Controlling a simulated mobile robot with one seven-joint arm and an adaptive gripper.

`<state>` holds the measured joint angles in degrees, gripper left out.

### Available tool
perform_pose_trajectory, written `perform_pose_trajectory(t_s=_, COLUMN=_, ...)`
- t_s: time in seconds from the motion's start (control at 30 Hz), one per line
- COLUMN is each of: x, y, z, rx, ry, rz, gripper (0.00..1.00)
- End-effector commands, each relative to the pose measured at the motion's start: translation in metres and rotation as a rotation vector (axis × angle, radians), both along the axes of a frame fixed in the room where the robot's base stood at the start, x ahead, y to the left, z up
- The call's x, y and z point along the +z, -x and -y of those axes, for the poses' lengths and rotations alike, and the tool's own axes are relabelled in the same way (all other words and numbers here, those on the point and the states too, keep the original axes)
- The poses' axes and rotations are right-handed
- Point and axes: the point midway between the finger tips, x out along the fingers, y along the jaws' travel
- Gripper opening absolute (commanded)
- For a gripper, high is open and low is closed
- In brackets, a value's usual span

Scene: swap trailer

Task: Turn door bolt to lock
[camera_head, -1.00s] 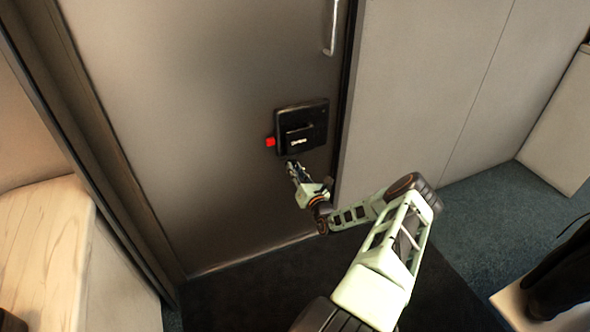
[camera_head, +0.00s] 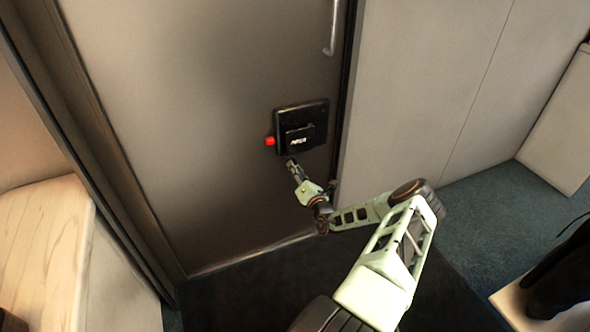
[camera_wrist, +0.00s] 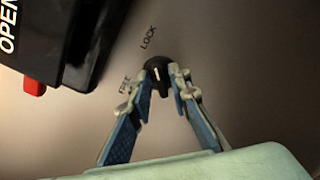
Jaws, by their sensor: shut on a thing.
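The door bolt is a small round black knob (camera_wrist: 158,84) with a white mark, set in the grey door (camera_head: 200,120). In the wrist view the white mark points nearly straight up the picture. The label LOCK (camera_wrist: 148,37) is above the knob and the label FREE (camera_wrist: 125,84) is to its left. My gripper (camera_wrist: 159,80) is shut on the knob, with one blue-padded finger on each side. In the head view my gripper (camera_head: 291,164) is just below the black latch box, and the knob is hidden there.
The black latch box (camera_head: 315,110) with a red tab (camera_head: 269,141) is just above my gripper. A metal handle (camera_head: 334,28) is higher on the door. A wall panel (camera_head: 430,90) is to the right and a wooden surface (camera_head: 45,235) at the lower left.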

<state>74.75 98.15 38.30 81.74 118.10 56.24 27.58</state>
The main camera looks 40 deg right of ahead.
Motion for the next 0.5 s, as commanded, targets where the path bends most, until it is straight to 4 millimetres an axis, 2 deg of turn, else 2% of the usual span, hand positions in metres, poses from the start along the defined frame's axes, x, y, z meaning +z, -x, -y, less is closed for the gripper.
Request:
perform_pose_trajectory(t_s=0.2, x=-0.0012, y=0.0004, z=-0.0006, rx=0.001, ry=-0.001, rz=-0.002, gripper=0.00)
perform_pose_trajectory(t_s=0.23, x=-0.0013, y=0.0004, z=-0.0007, rx=0.001, ry=-0.001, rz=-0.002, gripper=0.21)
perform_pose_trajectory(t_s=0.27, x=-0.0013, y=0.0004, z=-0.0007, rx=0.001, ry=-0.001, rz=-0.002, gripper=0.24)
perform_pose_trajectory(t_s=0.5, x=-0.0005, y=0.0001, z=-0.0004, rx=0.001, ry=0.000, rz=-0.001, gripper=0.25)
